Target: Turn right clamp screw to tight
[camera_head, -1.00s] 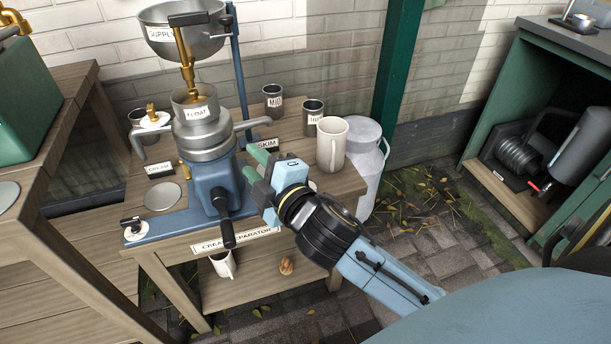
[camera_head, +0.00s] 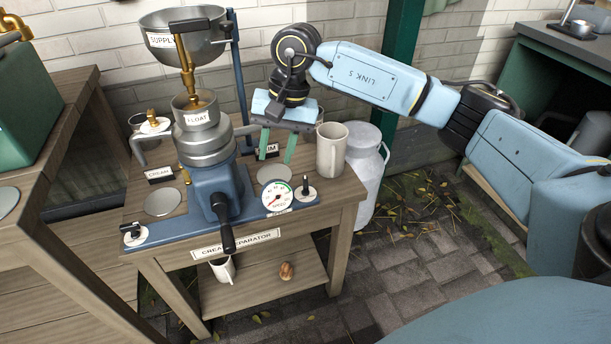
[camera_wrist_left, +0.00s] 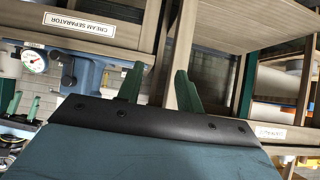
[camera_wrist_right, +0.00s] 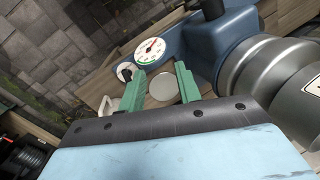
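The right clamp screw (camera_head: 306,190) is a black handle on a round white plate at the right end of the blue base of the cream separator (camera_head: 212,185). Its handle points away from me, toward the back. It also shows in the right wrist view (camera_wrist_right: 125,72), partly behind a fingertip. The left clamp screw (camera_head: 134,232) has its handle lying sideways. My right gripper (camera_head: 277,158) points down, open and empty, behind the gauge and apart from the right clamp screw. My left gripper (camera_wrist_left: 158,75) is open and empty, seen only in its own wrist view.
A speed gauge (camera_head: 277,196) stands just left of the right clamp screw. A cream mug (camera_head: 331,150) stands at the table's right edge, with a milk can (camera_head: 368,175) beyond. A crank handle (camera_head: 227,238) sticks out in front. The skim spout and sign are behind my right gripper.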

